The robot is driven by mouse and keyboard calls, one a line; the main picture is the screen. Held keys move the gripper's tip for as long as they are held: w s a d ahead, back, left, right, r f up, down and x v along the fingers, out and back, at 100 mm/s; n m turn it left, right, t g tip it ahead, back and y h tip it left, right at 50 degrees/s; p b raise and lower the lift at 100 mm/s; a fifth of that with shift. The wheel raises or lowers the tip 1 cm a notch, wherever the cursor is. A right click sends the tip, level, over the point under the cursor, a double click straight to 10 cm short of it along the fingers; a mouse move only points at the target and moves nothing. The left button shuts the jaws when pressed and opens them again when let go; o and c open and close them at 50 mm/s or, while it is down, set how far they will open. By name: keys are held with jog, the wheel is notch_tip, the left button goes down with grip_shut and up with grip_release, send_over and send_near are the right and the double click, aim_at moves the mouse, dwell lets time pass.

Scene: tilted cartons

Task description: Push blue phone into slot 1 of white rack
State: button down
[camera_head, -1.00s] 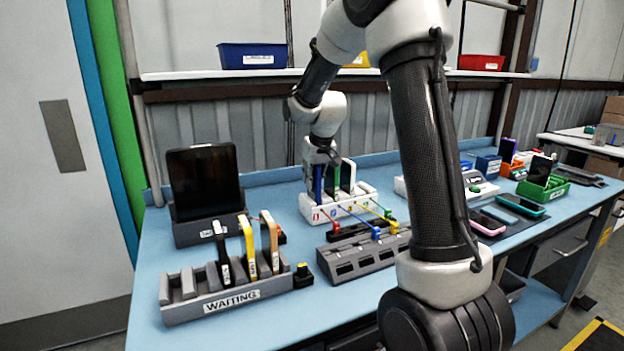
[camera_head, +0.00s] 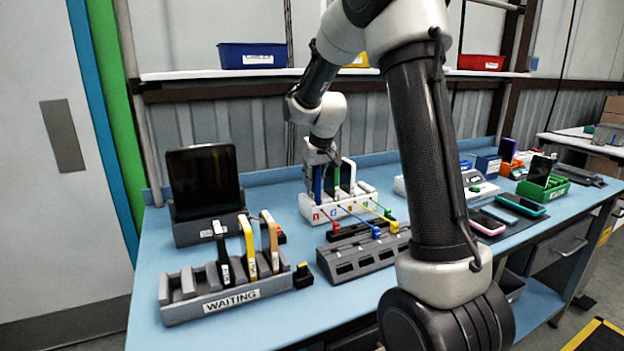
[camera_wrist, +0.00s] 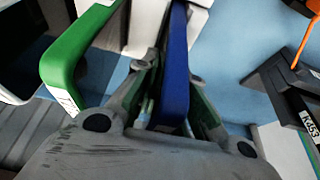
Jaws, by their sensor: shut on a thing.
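The white rack (camera_head: 312,213) stands at the back middle of the table, with numbered labels on its front. The blue phone (camera_head: 317,182) stands upright at the rack's left end, over the slot marked 1; how deep it sits cannot be told. My gripper (camera_wrist: 172,85) is shut on the blue phone, which also shows in the wrist view (camera_wrist: 175,75) between the fingers. A green phone (camera_head: 329,180) stands just right of it and is large at left in the wrist view (camera_wrist: 75,55). A dark phone (camera_head: 348,176) stands further right in the rack.
Coloured cables run from the rack to a grey block (camera_head: 362,257) in front. A grey WAITING rack (camera_head: 215,305) with several phones stands front left. A dark tablet (camera_head: 203,175) stands at back left. A green rack (camera_head: 543,190) stands far right.

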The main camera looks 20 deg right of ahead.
jog(key=shift+f, duration=0.4)
dwell(0.4)
jog(key=c, duration=1.4)
grip_release()
jog(key=shift+o, duration=0.3)
jog(key=o, duration=0.4)
jog(key=shift+c, duration=0.2)
jog(key=shift+r, duration=3.55)
